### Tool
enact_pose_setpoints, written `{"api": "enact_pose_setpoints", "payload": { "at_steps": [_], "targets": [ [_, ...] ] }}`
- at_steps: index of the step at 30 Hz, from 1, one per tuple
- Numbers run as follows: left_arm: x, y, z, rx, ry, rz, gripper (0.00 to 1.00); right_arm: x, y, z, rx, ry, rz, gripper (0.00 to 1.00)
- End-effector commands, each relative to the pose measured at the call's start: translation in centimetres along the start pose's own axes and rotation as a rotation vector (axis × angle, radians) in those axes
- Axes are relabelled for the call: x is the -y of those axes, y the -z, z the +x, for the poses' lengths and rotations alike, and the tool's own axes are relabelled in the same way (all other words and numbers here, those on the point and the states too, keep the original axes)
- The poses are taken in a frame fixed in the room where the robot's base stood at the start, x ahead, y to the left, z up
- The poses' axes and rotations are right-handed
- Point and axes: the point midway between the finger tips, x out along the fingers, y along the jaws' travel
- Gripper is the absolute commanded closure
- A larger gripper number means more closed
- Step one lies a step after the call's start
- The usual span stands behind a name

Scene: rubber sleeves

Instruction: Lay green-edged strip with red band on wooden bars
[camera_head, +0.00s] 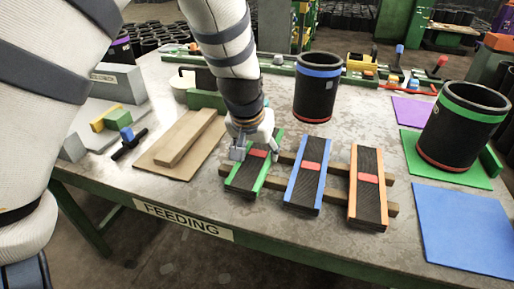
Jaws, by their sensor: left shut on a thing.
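The green-edged strip with a red band (246,180) is a dark ribbed strip at the left end of the row on the wooden bars (334,168). It lies over the bars; whether it rests fully on them is hard to tell. My left gripper (247,152) reaches down from above and is shut on the strip near its upper end, partly covering it. A blue-edged strip (305,185) and an orange-edged strip (367,188), each with a red band, lie across the same bars to the right. My right gripper is not in view.
A black sleeve with a blue band (318,90) stands behind the bars. A green-banded sleeve (460,128) stands on a green mat (425,165) at right, with a blue mat (462,228) in front. A board with a wooden block (180,142) lies left.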

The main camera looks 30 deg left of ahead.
Motion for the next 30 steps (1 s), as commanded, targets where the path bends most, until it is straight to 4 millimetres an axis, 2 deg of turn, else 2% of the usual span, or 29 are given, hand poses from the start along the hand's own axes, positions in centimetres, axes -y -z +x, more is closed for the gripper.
{"api": "enact_pose_setpoints", "payload": {
  "at_steps": [4,5,7,16,19,23,28,30],
  "targets": [
    [0.0,-0.1,0.3,0.0,0.0,0.0,0.76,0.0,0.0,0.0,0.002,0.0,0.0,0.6],
    [0.0,-0.1,0.2,-0.001,0.0,0.0,0.36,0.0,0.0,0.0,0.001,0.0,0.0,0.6],
    [0.0,-0.1,0.2,-0.001,0.0,0.0,0.2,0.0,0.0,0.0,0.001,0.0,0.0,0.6],
    [0.0,-0.1,0.2,-0.001,0.0,0.0,0.19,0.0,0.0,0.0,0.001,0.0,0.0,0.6],
    [0.0,0.0,-0.5,-0.002,0.0,0.0,0.19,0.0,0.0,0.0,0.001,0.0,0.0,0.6],
    [0.0,0.1,-3.6,-0.008,0.0,0.001,0.19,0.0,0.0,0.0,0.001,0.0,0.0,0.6],
    [0.0,0.1,-9.2,-0.01,0.0,-0.001,0.19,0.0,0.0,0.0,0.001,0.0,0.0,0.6],
    [0.2,-0.2,-10.1,0.004,0.013,0.001,0.19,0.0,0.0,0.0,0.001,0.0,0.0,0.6]
  ]
}}
